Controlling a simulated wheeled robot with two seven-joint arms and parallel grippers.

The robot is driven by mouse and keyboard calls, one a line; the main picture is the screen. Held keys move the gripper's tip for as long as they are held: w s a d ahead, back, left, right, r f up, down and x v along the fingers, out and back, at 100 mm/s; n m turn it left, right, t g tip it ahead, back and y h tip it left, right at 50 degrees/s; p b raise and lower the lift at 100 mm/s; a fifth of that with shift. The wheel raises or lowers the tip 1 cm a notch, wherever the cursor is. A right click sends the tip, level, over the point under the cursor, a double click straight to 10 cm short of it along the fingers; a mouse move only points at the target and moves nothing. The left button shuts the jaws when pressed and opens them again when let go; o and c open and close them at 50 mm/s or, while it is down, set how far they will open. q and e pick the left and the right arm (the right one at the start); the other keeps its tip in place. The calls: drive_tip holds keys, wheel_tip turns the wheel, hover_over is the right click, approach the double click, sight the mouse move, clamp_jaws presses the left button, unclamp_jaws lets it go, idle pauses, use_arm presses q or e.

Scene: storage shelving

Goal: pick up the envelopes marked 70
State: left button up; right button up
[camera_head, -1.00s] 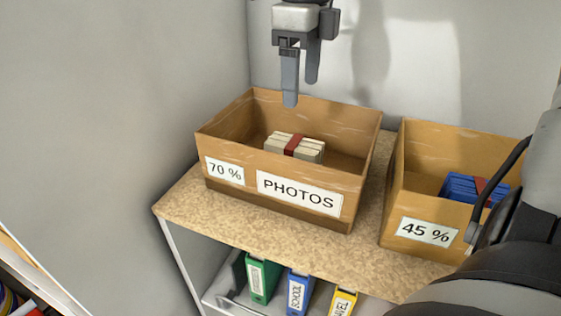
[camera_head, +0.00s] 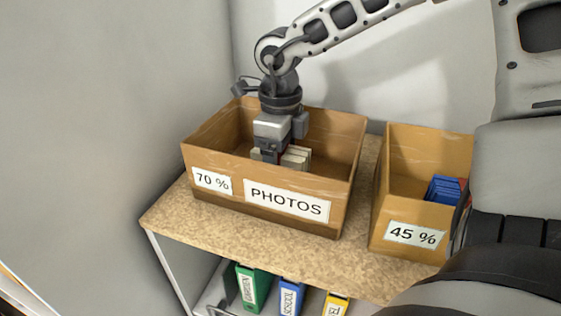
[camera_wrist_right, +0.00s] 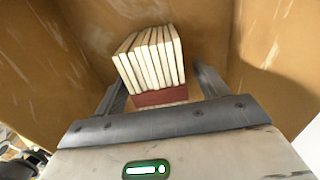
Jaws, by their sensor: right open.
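The cardboard box marked 70 % and PHOTOS (camera_head: 330,185) stands on the shelf top. A bundle of cream envelopes with a red band (camera_head: 297,158) lies inside it, partly hidden by my gripper. My right gripper (camera_head: 268,155) reaches down into this box over the bundle. In the right wrist view the envelopes (camera_wrist_right: 150,57) stand on edge between the two open fingers (camera_wrist_right: 160,88), one finger on each side. I cannot tell whether the fingers touch them. My left gripper is not in view.
A second box marked 45 % (camera_head: 388,205) stands to the right with a blue bundle (camera_head: 445,189) in it. Green (camera_head: 252,287), blue (camera_head: 291,294) and yellow (camera_head: 336,304) binders stand on the shelf below. Walls close in at the left and back.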

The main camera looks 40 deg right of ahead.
drive_tip(key=shift+f, duration=0.8)
drive_tip(key=c, duration=1.1)
drive_tip(key=shift+r, duration=0.1)
drive_tip(key=shift+c, duration=0.2)
